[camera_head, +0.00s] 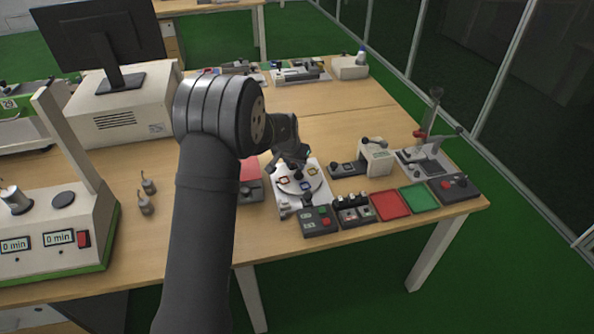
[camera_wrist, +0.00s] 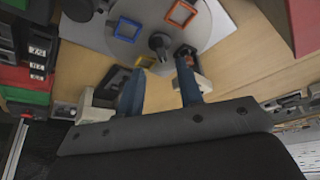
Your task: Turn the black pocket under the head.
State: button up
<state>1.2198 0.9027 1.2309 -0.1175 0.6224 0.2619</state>
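A round grey disc (camera_head: 313,186) sits on a white base plate beneath my gripper. It carries square coloured pockets: red (camera_head: 283,180), yellow (camera_head: 311,170) and blue (camera_head: 305,187). In the wrist view the disc (camera_wrist: 205,30) shows an orange-red pocket (camera_wrist: 182,13) and a blue pocket (camera_wrist: 127,28). A dark knob (camera_wrist: 160,42) stands at its middle. A dark square shape (camera_wrist: 145,62) shows near the fingers; I cannot tell whether it is the black pocket. My gripper (camera_wrist: 160,68) is open, its two blue-grey fingers apart with nothing clearly between them. The knob lies just beyond the fingertips.
A dark control box (camera_head: 319,220) and a switch box (camera_head: 352,211) stand in front of the disc. A red tray (camera_head: 390,205) and a green tray (camera_head: 419,198) lie to the right. A lever device (camera_head: 374,157) stands behind them.

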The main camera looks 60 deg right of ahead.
aim_at(298, 172)
jog(key=x, duration=0.6)
grip_shut()
